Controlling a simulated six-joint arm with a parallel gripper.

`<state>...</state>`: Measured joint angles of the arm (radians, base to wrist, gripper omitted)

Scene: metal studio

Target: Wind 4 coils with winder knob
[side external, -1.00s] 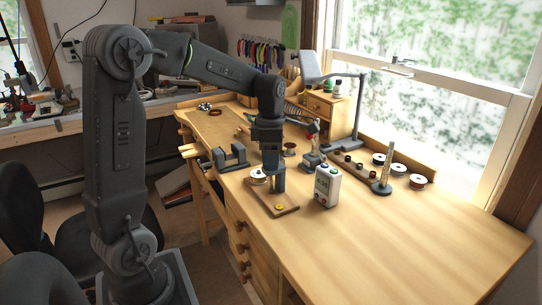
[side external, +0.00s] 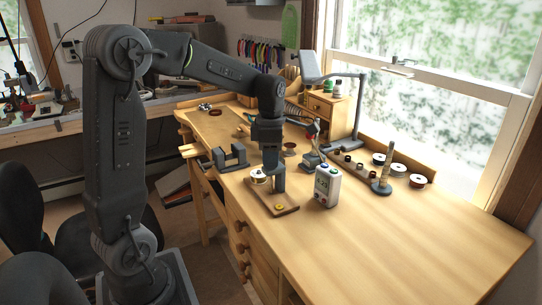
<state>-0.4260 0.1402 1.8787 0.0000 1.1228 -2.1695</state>
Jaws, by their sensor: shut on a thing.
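The coil winder has a wooden base (side external: 290,211) lying near the desk's front edge, with a yellow button or disc (side external: 279,208) on it. A blue-grey post (side external: 280,184) stands on the base, and a pale spool (side external: 257,177) shows at its left. My gripper (side external: 271,168) points down at the top of the winder and is shut on the winder knob, which its fingers mostly hide. A white counter box (side external: 327,187) with a small display and coloured buttons stands upright just right of the winder. Its reading is too small to make out.
A dark grey cradle (side external: 230,156) stands left of the winder. Behind are a grey lamp (side external: 354,115), a small drawer cabinet (side external: 325,108), a row of spools (side external: 353,163) and an upright rod on a base (side external: 383,180). The right part of the desk is clear.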

